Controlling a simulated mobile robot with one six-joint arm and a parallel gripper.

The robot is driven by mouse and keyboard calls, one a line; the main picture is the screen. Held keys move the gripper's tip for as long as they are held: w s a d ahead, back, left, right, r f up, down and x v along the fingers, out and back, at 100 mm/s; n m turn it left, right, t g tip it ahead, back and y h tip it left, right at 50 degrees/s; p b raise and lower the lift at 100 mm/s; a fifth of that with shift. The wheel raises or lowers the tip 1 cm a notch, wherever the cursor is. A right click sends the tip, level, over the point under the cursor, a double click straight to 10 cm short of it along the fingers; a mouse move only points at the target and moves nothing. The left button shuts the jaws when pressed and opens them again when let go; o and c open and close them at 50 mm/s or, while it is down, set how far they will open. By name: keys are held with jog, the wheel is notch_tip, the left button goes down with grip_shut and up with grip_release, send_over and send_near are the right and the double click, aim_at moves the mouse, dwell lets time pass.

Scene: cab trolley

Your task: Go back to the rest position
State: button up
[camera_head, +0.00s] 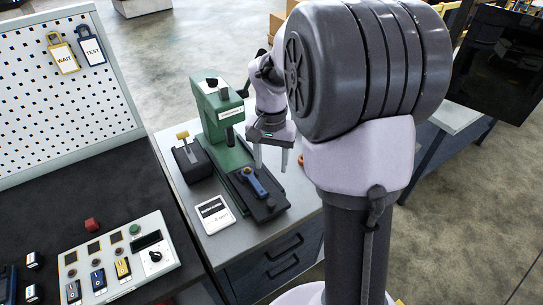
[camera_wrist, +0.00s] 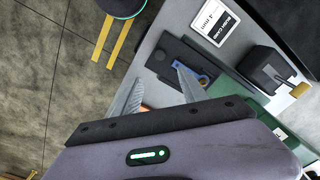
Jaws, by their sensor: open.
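My gripper (camera_head: 270,162) hangs over the grey trolley top, to the right of the green press (camera_head: 214,110). In the wrist view my gripper (camera_wrist: 157,76) has its two fingers spread apart with nothing between them. A blue part (camera_head: 256,181) with an orange-brown end lies on the dark base plate (camera_head: 270,207) of the press. The blue part also shows in the wrist view (camera_wrist: 186,74), partly behind one finger. The fingers look apart from it; the height between them is hard to tell.
A white card (camera_head: 213,214) and a black box with a yellow lever (camera_head: 191,160) are on the trolley. A small orange thing (camera_head: 301,160) is partly hidden by my arm. At left stand a pegboard (camera_head: 60,100) with tags and a white panel (camera_head: 120,264). Open floor lies behind.

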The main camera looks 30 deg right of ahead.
dwell(0.4)
jog(key=s+a+n+t+y+b, duration=0.2)
jog(key=s+a+n+t+b, duration=0.2)
jog(key=s+a+b, duration=0.7)
jog(key=s+a+t, duration=0.1)
jog(key=s+a, duration=0.4)
jog(key=s, duration=0.2)
jog(key=shift+a+r+t, duration=0.15)
jog(key=shift+r+t, duration=0.05)
jog(key=shift+t, duration=0.2)
